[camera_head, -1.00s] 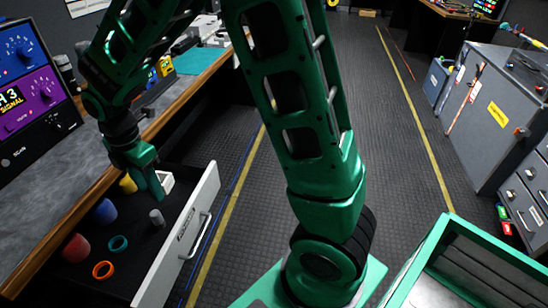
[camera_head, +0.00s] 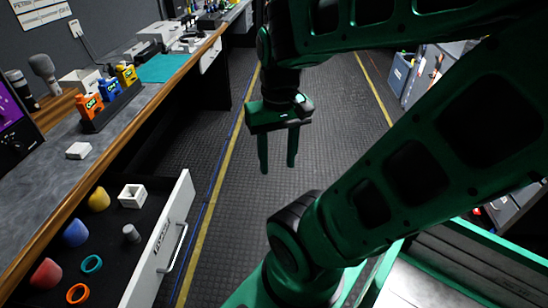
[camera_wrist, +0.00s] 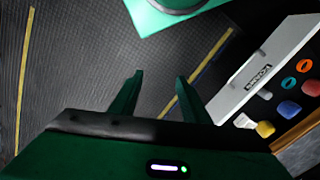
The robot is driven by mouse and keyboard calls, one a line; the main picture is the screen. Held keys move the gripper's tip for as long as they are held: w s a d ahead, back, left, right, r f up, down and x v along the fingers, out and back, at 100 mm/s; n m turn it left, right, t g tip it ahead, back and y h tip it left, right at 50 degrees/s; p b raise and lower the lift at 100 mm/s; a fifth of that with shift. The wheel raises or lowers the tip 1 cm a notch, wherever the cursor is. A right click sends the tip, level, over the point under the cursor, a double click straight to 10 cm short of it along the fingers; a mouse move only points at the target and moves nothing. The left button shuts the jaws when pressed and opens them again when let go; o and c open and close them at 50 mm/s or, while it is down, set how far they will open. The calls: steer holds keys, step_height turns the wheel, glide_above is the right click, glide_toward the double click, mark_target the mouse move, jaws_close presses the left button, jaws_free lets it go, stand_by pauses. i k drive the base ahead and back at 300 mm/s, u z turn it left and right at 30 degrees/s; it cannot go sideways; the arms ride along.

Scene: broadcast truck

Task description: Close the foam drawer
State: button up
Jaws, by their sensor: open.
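The foam drawer (camera_head: 164,246) stands pulled out from under the bench on the left, its white front facing the aisle with a bar handle (camera_head: 175,247). In it are red, blue and yellow foam pieces, teal and orange rings, a grey cylinder (camera_head: 131,233) and a white square box (camera_head: 132,195). My gripper (camera_head: 277,168) is open and empty, pointing down over the aisle floor, to the right of the drawer front and apart from it. The wrist view shows both fingers (camera_wrist: 157,90) spread over bare floor, with the drawer front (camera_wrist: 262,66) to the right.
The bench (camera_head: 60,165) above the drawer holds a rack of colored units (camera_head: 110,105), a microphone (camera_head: 43,70) and a small white block (camera_head: 78,150). Grey cases stand on the far right, partly hidden by my arm. The aisle floor (camera_head: 215,165) beyond the drawer front is clear.

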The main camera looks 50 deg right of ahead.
mark_target(129, 276)
steer(key=z, duration=0.45)
steer(key=k, duration=1.65)
steer(key=u, duration=0.45)
steer(key=i, duration=1)
steer(key=z, duration=0.05)
